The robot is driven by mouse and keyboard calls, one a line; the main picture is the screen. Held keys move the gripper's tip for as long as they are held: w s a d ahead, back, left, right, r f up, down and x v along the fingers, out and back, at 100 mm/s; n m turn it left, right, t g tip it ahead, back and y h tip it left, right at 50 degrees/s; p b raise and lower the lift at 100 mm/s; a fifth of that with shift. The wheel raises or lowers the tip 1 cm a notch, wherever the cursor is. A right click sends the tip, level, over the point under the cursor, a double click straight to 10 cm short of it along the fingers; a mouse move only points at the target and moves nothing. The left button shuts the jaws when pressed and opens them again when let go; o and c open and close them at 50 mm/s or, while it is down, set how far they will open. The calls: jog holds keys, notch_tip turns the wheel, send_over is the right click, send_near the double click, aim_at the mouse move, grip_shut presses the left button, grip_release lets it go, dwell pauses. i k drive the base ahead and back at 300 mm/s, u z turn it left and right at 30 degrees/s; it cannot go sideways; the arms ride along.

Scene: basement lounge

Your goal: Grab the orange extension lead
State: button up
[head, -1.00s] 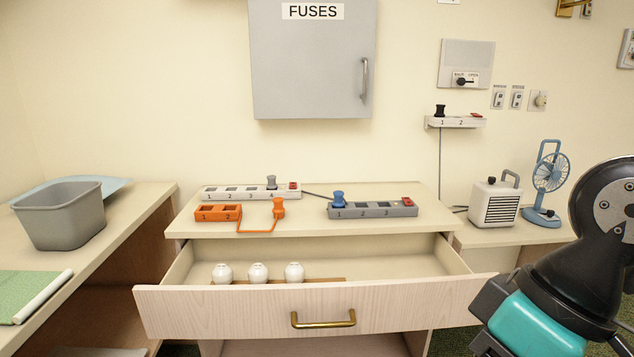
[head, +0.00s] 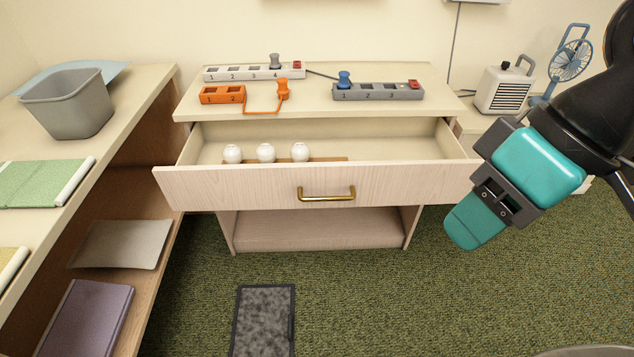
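The orange extension lead lies at the front left of the cabinet top. Its two-socket block (head: 222,95) has an orange cord (head: 262,112) looping to an upright orange plug (head: 282,90) at its right. My gripper (head: 470,228) hangs at the right, in front of the drawer's right end and well away from the lead. Its teal fingers point down and left, and I cannot tell whether they are apart. I see nothing held in it.
A white power strip (head: 238,74) lies behind the orange lead, a grey strip (head: 385,94) with a blue plug to its right. Below, an open drawer (head: 250,188) holding white bulbs (head: 265,153) juts forward. A heater (head: 503,91) and fan (head: 570,60) stand right.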

aim_at(228, 94)
jog(key=z, duration=1.05)
jog(key=i, duration=1.15)
jog(key=u, duration=2.95)
jog(key=i, duration=0.5)
jog(key=z, duration=0.05)
